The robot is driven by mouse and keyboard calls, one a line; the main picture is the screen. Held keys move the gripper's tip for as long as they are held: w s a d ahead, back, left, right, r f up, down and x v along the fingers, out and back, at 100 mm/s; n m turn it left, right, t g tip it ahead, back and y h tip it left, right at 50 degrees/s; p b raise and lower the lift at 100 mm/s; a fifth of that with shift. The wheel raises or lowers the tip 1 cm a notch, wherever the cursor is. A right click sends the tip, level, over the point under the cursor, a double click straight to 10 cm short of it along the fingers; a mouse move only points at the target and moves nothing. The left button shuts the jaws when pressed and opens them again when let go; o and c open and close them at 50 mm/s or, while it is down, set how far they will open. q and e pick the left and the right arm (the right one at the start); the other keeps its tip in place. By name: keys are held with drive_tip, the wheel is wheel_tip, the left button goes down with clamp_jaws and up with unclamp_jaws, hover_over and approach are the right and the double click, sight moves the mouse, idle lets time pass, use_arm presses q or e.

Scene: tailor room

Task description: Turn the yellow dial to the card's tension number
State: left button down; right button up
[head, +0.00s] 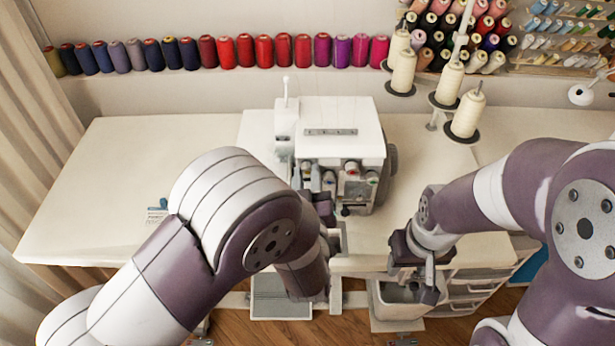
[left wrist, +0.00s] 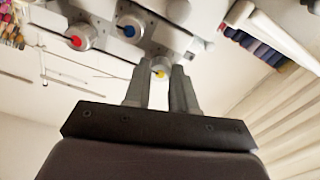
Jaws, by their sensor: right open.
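The white overlock machine (head: 345,115) stands at the middle of the table, with several dials on its front. In the left wrist view the yellow dial (left wrist: 160,71) sits between the two fingertips of my left gripper (left wrist: 161,76). I cannot tell whether the fingers press on it or stand slightly apart. In the head view my left arm hides most of this gripper (head: 322,204). A red dial (left wrist: 75,42) and a blue dial (left wrist: 130,31) are beside it. No readable card or number shows. My right gripper (head: 428,285) is open and empty, low in front of the table.
A small blue and white item (head: 157,209) lies on the table's left part, too small to identify. A grey bin (head: 385,310) hangs under my right gripper. Cream thread cones (head: 467,113) stand behind right. The table's left side (head: 120,165) is mostly clear.

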use_arm(q)
drive_tip(key=shift+f+n+b, duration=0.2)
drive_tip(key=shift+n+b, duration=1.1)
drive_tip(key=shift+b, duration=0.15)
drive_tip(key=shift+r+n+b, duration=0.15)
drive_tip(key=shift+n+b, duration=1.3)
drive_tip(key=shift+n, duration=0.15)
drive_tip(key=c, duration=0.9)
unclamp_jaws()
drive_tip(key=s, duration=1.2)
drive_tip(key=shift+s, duration=0.4)
